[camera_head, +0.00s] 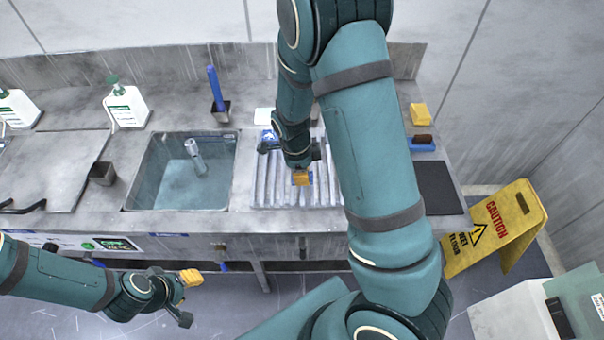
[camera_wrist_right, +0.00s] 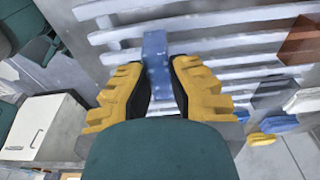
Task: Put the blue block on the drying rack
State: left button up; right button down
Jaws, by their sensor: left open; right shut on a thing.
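The blue block (camera_wrist_right: 157,58) is between the yellow-and-black fingers of my right gripper (camera_wrist_right: 158,75) in the right wrist view, with the pale rack slats behind it. The drying rack (camera_head: 264,190) is the ribbed section right of the sink in the head view. My right gripper (camera_head: 302,178) is over the middle of the rack, shut on the block; my arm and gripper mostly hide the block there. Whether the block touches the slats I cannot tell. My left gripper (camera_head: 187,297) is open and empty, in front of the counter at the lower left.
The sink (camera_head: 180,175) holds a grey cylinder (camera_head: 195,155). White bottles (camera_head: 126,107) and a holder with a blue-handled tool (camera_head: 216,90) stand behind. A yellow sponge (camera_head: 420,113), a brush (camera_head: 422,143) and a dark mat (camera_head: 437,187) lie right. A caution sign (camera_head: 495,228) stands beside the counter.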

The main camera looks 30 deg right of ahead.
jog(key=shift+f, duration=0.2)
jog(key=c, duration=1.4)
grip_release()
jog(key=shift+f, duration=0.1)
jog(key=o, duration=0.3)
jog(key=shift+o, duration=0.2)
jog(key=shift+r, duration=0.5)
notch_tip(320, 180, up, 11)
jog(key=a+p, duration=0.1)
jog(key=p, duration=0.1)
jog(key=shift+w+r, duration=0.15)
jog(key=shift+w, duration=0.2)
jog(key=shift+a, duration=0.1)
